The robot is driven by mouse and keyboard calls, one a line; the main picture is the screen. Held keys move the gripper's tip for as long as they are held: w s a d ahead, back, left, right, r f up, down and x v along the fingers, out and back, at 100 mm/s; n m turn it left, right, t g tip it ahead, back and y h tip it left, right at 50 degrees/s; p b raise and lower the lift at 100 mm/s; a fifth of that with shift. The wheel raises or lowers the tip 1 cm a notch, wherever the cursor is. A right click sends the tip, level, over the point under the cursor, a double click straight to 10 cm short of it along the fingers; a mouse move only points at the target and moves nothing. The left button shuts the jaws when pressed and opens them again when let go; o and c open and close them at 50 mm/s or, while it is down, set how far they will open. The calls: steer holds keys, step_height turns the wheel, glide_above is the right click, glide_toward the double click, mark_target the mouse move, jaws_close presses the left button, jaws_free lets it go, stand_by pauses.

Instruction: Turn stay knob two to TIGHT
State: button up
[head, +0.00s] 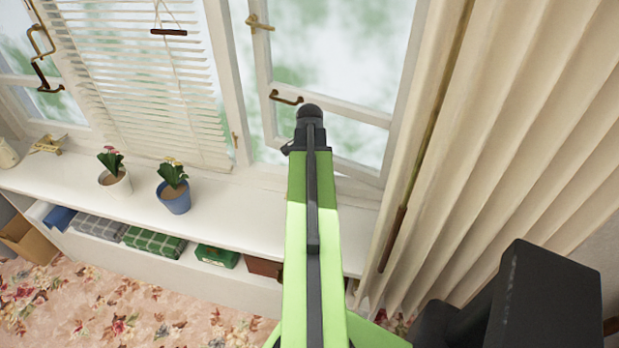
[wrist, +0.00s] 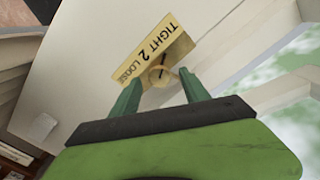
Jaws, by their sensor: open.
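Stay knob two (wrist: 160,76) is a small round brass knob on a yellow plate (wrist: 140,62) marked TIGHT, 2 and LOOSE, in the wrist view. The plate lies on a white surface and looks tilted in this view. My gripper (wrist: 161,82) is open, with one green finger on each side of the knob in the picture. I cannot tell whether the fingers touch it. In the head view my arm reaches to the right window, and its dark end (head: 308,118) hides the knob and the fingers.
The white sill (head: 245,215) holds a pink-flowered pot (head: 117,184) and a blue pot (head: 175,198) left of my arm. A brass fitting (head: 47,145) sits at the sill's far left. A cream curtain (head: 510,130) and a hanging rod (head: 425,140) are close on the right.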

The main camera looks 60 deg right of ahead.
step_height(320, 180, up, 16)
steer(key=p, duration=1.5)
steer(key=shift+r, duration=0.15)
steer(key=shift+w, duration=0.1)
steer(key=w+a+f+n+b, duration=0.3)
steer(key=w+a, duration=0.6)
steer(key=a, duration=0.2)
steer(key=w+a+f+n+b, duration=0.3)
steer(key=w+a+f+b, duration=0.1)
steer(key=w+a, duration=0.6)
steer(key=w+a+f+n+b, duration=0.1)
steer(key=a+n, duration=0.6)
steer(key=a, duration=0.7)
steer(key=w+a+f+n+b, duration=0.1)
steer(key=a+f+n+b, duration=0.2)
steer(key=a+n, duration=0.4)
steer(key=shift+w+a+f+n, duration=0.2)
steer(key=shift+a+f+n, duration=0.15)
steer(key=shift+a, duration=3.3)
